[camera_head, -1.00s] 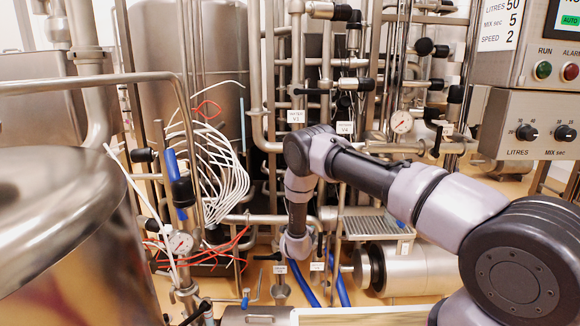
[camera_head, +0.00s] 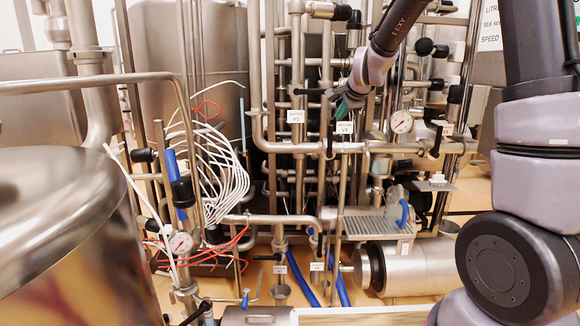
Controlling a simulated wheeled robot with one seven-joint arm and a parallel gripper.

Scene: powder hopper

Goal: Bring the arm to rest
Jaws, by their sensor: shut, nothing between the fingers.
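My gripper (camera_head: 341,112) is in the upper middle of the head view, small and dark, pointing down and to the left. It is shut, with nothing seen in it. It appears in front of the pipework, just above the white V2 label (camera_head: 344,128); I cannot tell whether it touches any pipe. My arm is raised: its last links come down from the top edge, and its thick lower links stand along the right side. The links between them are out of view above.
Dense steel pipes and valves fill the middle, with a gauge (camera_head: 402,122) right of my gripper. A steel vessel (camera_head: 65,240) stands at the left front. The control panel (camera_head: 490,25) is mostly hidden behind my arm. A ribbed tray (camera_head: 360,225) sits lower down.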

